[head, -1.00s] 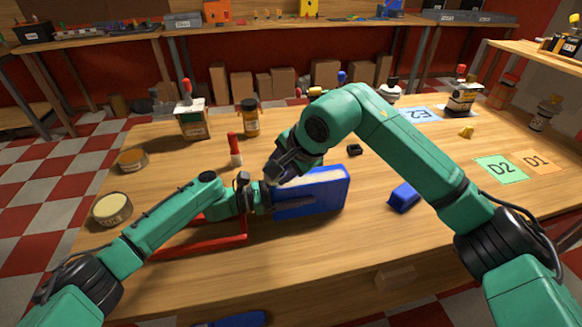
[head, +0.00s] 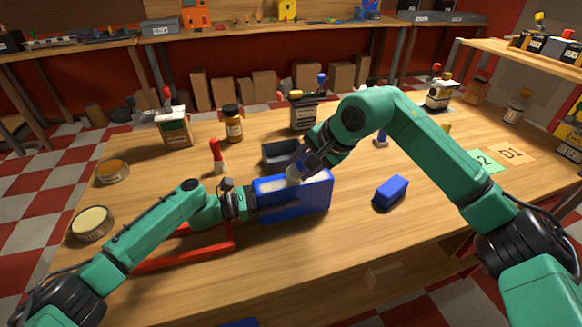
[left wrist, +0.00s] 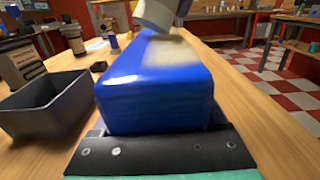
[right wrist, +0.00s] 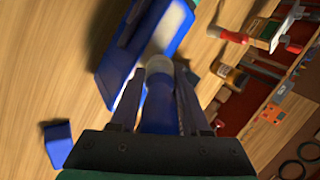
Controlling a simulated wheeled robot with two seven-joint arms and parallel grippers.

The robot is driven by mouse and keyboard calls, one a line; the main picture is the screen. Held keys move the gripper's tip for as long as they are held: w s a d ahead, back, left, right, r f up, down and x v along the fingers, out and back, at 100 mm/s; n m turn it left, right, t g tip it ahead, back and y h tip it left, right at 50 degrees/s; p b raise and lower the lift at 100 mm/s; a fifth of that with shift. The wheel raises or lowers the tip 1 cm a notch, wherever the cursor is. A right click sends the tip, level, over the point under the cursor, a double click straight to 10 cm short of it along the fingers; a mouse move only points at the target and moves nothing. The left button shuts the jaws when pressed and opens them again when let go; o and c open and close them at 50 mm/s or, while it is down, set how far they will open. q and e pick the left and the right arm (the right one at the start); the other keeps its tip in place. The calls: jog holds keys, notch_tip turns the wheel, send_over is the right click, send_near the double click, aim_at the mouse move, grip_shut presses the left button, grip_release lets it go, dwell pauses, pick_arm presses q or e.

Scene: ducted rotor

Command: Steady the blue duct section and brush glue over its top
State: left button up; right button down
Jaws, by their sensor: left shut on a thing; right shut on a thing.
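The blue duct section (head: 297,203) stands on the table. A pale coating (left wrist: 172,50) covers part of its top in the left wrist view; the near end there is bare blue. My left gripper (head: 252,204) is shut on the duct's left end; its fingers are largely hidden in the left wrist view. My right gripper (head: 308,163) is above the duct, shut on a brush with a blue handle (right wrist: 158,108). The brush's pale head (head: 294,173) points down at the top, around its middle. I cannot tell whether the bristles touch.
A dark open bin (head: 283,154) stands just behind the duct. A red frame (head: 190,250) lies in front, under my left arm. A small blue block (head: 391,192) is to the right. A red-capped tube (head: 217,157) and jars stand left and behind.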

jog(key=shift+w+d, duration=0.45)
jog(key=shift+d, duration=0.9)
jog(key=shift+w+d, duration=0.4)
jog(key=shift+d, duration=0.9)
jog(key=shift+w+d, duration=0.45)
jog(key=shift+d, duration=0.9)
jog(key=shift+s+a, duration=0.9)
jog(key=shift+a, duration=1.85)
jog(key=shift+s+a, duration=0.9)
jog(key=shift+a, duration=1.9)
jog(key=shift+s+a, duration=0.9)
jog(key=shift+a, duration=1.85)
notch_tip(320, 180, up, 8)
jog(key=shift+w+a+f, duration=0.1)
jog(key=shift+w+a, duration=0.05)
jog(key=shift+w, duration=0.45)
